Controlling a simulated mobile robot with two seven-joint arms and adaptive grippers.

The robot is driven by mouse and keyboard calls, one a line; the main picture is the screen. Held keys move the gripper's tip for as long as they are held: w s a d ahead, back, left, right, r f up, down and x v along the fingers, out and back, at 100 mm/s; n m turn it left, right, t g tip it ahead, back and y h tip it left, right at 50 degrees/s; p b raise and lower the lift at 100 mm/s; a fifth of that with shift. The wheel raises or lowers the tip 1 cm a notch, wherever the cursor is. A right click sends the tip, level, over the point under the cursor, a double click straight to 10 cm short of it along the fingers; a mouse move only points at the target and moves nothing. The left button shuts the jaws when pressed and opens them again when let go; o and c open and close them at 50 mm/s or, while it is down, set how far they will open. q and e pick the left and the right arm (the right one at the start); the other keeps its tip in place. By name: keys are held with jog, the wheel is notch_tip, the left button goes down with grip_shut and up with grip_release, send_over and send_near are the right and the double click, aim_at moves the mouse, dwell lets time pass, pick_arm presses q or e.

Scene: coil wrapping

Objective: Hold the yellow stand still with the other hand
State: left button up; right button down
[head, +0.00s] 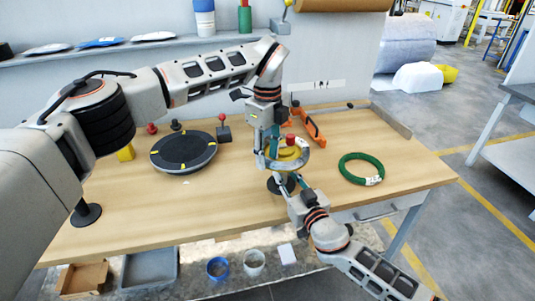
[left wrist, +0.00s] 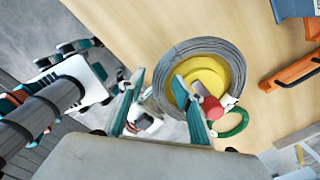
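The yellow stand (head: 289,153) is on the wooden table, with a red knob (left wrist: 211,107) on top. A grey coil (head: 300,164) lies around its yellow body (left wrist: 203,80). My left gripper (head: 266,160) points down at the coil's left side. In the left wrist view its teal fingers (left wrist: 160,78) are apart, one over the yellow part inside the ring and one outside the coil's rim. My right gripper (head: 285,180) is low at the stand's near side, close to its dark base (head: 280,187). Its fingertips are too small and partly hidden to judge contact or opening.
A green coil (head: 361,155) lies at right on the table (head: 210,205). A round black turntable (head: 183,170) with yellow marks is at left. An orange tool (head: 310,125) lies behind the stand. A small dark control box (head: 223,134) stands at the back.

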pick_arm(q)
notch_tip(320, 180, up, 12)
dwell(0.6)
pick_arm(e)
jog(key=c, duration=1.6)
grip_release()
jog(key=shift+s, duration=0.1)
